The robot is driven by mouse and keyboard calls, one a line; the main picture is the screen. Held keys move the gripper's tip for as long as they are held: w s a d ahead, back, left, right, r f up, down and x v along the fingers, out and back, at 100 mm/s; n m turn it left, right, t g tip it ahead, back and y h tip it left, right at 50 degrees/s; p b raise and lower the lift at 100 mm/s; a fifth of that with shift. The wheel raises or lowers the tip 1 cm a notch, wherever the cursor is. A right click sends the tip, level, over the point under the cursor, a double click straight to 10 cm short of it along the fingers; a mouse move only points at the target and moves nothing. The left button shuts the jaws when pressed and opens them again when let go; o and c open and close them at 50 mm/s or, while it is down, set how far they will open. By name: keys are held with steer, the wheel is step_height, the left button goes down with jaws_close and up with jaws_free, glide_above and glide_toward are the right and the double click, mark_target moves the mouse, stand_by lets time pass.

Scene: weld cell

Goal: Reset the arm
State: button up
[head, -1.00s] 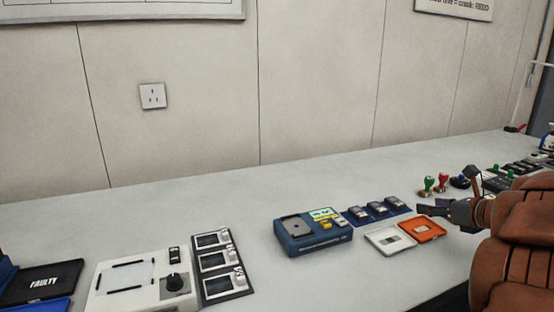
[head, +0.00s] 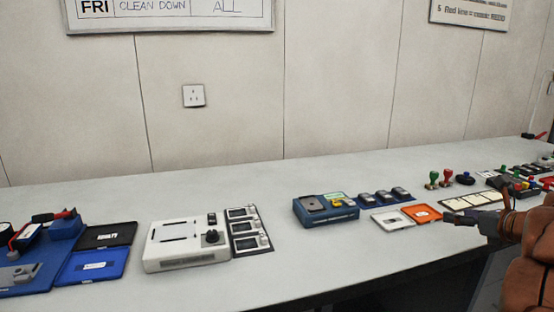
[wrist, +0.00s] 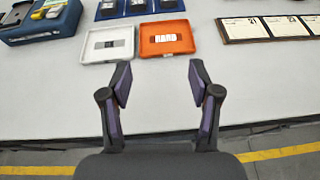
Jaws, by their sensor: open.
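My gripper (head: 474,220) is at the right of the head view, over the front part of the bench, near the orange tray (head: 423,214). In the wrist view my gripper (wrist: 160,82) has its two dark fingers spread apart with nothing between them. The fingertips point at the bench top just in front of the white tray (wrist: 108,45) and the orange tray (wrist: 167,38). Each tray holds a small flat piece. My brown-covered arm (head: 530,260) fills the lower right corner of the head view.
A blue device (head: 326,211) stands left of the trays. A white box with a knob (head: 187,246), a black FAULTY tray (head: 107,236) and a blue tray (head: 92,266) are further left. Stamps (head: 432,179) and date cards (head: 472,201) lie right. The bench's front edge (wrist: 240,130) is close to my gripper.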

steer(key=shift+w+d+r+m+t+h, duration=0.3)
steer(key=shift+d+r+m+h, duration=0.25)
steer(key=shift+m, duration=0.25)
step_height(320, 180, up, 5)
steer(key=d+m+g+h, duration=0.1)
steer(key=m+h, duration=0.7)
steer(key=m, duration=0.7)
steer(key=s+a+f+m+g+y, duration=0.2)
steer(key=s+a+f+m+g, duration=0.3)
steer(key=s+a+f+m, duration=0.5)
steer(key=s+a+f+m+g+y, duration=0.1)
steer(key=s+a+f+m+g, duration=0.5)
steer(key=s+a+f+m, duration=0.5)
steer(key=s+a+g+y, duration=0.45)
steer(key=s+a, duration=0.75)
steer(key=s, duration=0.5)
steer(key=s+p+v, duration=0.2)
steer(key=p+v, duration=0.7)
steer(key=s+a+r+p+v, duration=0.1)
steer(key=s+p+v, duration=0.1)
steer(key=p+v, duration=0.8)
steer(key=shift+a+r+t+h, duration=0.3)
steer(key=shift+r+t+h, duration=0.05)
steer(key=shift+h, duration=0.05)
